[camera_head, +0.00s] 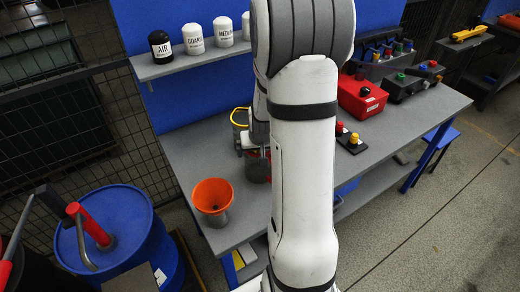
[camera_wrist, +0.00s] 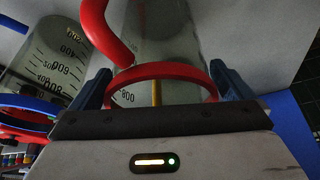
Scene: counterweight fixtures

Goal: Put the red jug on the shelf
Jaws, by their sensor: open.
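The red jug (camera_wrist: 165,69) is in the wrist view, a clear measuring jug with a red rim, a red handle and printed scale marks. Its rim lies between the two blue-grey fingers of my gripper (camera_wrist: 165,88). The fingers are apart, one on each side of the rim; I cannot tell whether they touch it.
A second clear jug with a blue rim (camera_wrist: 32,104) stands at left in the wrist view. On the grey bench (camera_head: 395,130) are an orange funnel (camera_head: 212,194), a yellow-rimmed container (camera_head: 240,117) and a red box (camera_head: 360,95). A blue drum (camera_head: 120,235) stands at lower left.

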